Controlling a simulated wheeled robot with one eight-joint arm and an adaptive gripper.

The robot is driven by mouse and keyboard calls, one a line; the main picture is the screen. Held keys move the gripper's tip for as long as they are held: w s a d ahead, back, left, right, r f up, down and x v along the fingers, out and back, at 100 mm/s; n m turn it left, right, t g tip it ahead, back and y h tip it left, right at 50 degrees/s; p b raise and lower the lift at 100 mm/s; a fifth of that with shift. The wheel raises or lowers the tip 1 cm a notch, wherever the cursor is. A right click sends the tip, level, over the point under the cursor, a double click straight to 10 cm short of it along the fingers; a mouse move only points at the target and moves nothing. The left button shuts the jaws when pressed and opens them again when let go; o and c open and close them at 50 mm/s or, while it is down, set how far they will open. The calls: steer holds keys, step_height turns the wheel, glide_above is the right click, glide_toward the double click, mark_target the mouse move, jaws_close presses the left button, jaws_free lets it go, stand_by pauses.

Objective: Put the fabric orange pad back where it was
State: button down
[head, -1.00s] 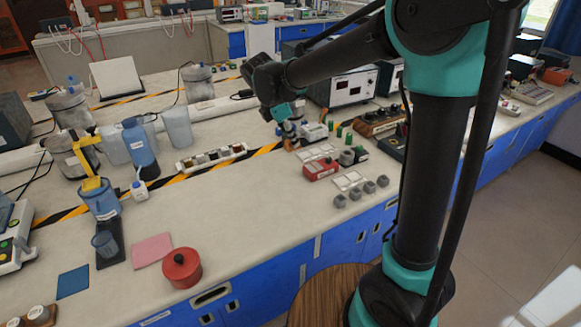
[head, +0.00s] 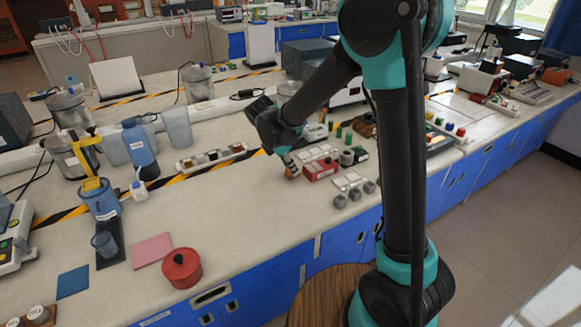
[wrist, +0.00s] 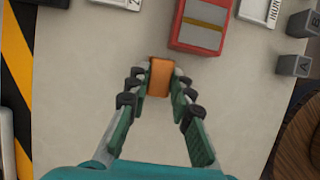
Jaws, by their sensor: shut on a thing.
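The orange pad (wrist: 160,77) is a small orange block between my fingertips in the wrist view. My gripper (wrist: 160,80) is shut on it, with a finger on each side. In the head view my gripper (head: 291,166) is over the bench, left of the red box, and a bit of the orange pad (head: 292,173) shows below it. The pad looks close to the bench top, but I cannot tell whether it touches. Its fabric texture is too small to make out.
A red box (wrist: 202,24) is close to the right of the pad; it also shows in the head view (head: 320,169). Small grey blocks (head: 354,195) stand near the bench edge. A strip of sample pots (head: 211,158) lies to the left. The bench front (head: 250,210) is clear.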

steer(key=shift+f, duration=0.15)
steer(key=c, duration=1.3)
jaws_free()
steer(key=shift+c, duration=0.2)
steer(key=v, duration=1.2)
steer(key=shift+s, duration=0.1)
